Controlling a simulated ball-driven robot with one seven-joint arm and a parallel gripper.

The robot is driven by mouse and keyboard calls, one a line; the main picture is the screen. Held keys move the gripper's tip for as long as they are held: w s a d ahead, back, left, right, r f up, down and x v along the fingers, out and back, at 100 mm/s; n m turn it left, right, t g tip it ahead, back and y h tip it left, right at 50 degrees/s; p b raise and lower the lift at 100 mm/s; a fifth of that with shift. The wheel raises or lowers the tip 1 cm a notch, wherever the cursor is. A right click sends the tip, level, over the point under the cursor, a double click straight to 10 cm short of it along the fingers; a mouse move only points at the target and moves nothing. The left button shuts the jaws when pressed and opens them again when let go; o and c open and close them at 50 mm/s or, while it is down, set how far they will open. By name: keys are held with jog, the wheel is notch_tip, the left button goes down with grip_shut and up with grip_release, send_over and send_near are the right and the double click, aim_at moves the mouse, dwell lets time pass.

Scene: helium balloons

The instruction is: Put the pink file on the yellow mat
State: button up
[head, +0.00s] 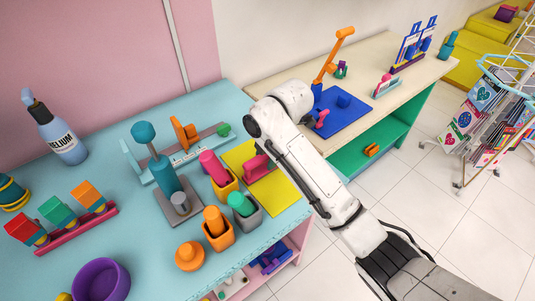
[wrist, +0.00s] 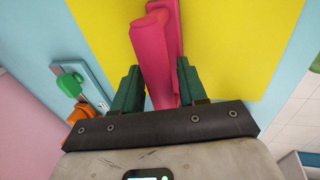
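The pink file (head: 256,167) shows over the yellow mat (head: 282,197) in the head view, partly behind my arm. In the wrist view the pink file (wrist: 160,62) runs up the middle of the picture, against the yellow mat (wrist: 235,50). My gripper (wrist: 160,88) has its dark green fingers on both sides of the file, very close to its faces. I cannot tell whether they press on it, or whether the file rests on the mat. In the head view the fingers are hidden behind my arm.
An orange cup (head: 226,187) with a pink item and a grey cup (head: 248,219) with a green item stand beside the mat. A teal pump (head: 165,175) and helium bottle (head: 62,138) stand farther left. A blue mat (head: 345,118) lies on the other table.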

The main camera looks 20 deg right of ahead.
jog(key=shift+o, duration=1.1)
jog(key=p+v, duration=0.3)
jog(key=v, duration=0.9)
jog(key=shift+p, duration=0.3)
